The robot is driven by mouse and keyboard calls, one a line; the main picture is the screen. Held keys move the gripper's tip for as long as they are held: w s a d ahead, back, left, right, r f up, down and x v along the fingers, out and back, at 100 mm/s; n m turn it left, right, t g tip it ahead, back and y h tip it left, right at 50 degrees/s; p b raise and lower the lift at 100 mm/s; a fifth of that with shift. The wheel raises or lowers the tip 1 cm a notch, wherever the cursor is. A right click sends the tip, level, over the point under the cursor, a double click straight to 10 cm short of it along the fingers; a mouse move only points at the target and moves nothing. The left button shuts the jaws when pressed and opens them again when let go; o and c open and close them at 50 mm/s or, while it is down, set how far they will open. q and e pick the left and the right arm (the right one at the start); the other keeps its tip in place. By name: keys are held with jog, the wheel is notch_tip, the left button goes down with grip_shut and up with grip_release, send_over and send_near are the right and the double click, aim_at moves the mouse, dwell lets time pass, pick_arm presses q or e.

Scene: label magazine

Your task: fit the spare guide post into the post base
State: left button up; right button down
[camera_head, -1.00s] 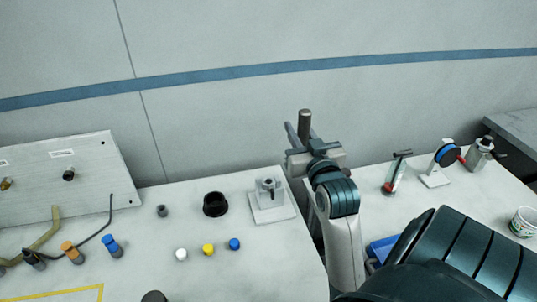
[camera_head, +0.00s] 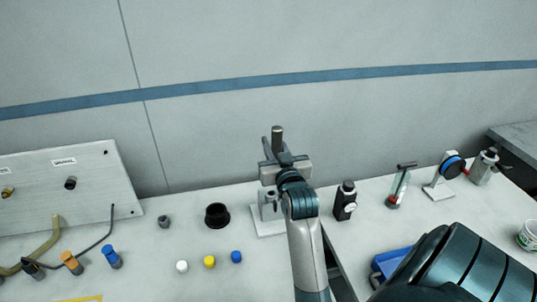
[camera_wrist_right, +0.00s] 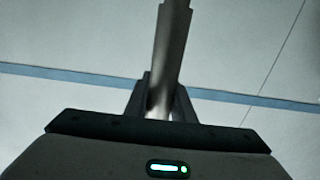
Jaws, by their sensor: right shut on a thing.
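The spare guide post (camera_head: 277,139) is a grey-brown metal rod, standing roughly upright in my right gripper (camera_head: 275,152). The post base (camera_head: 266,224) is a pale square plate with a raised socket, on the white table. My right gripper and forearm show in front of and above it in the head view and cover its right part. The post's lower end is hidden. My left gripper is not in view.
A black round cup (camera_head: 217,216) and white, yellow and blue caps (camera_head: 236,257) lie left of the base. A black bottle (camera_head: 345,201), a red-based tool (camera_head: 397,187) and a blue-disc stand (camera_head: 445,178) stand to the right. A blue bin (camera_head: 392,262) sits lower right. A gap separates the tables.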

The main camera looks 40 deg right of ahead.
jog(key=shift+w+f, duration=0.3)
jog(key=shift+w, duration=0.2)
jog(key=shift+w+f, duration=0.3)
jog(key=shift+w, duration=0.2)
notch_tip(320, 180, down, 4)
jog(key=shift+p, duration=0.65)
jog(key=shift+f, duration=0.6)
jog(key=c, duration=1.5)
grip_release()
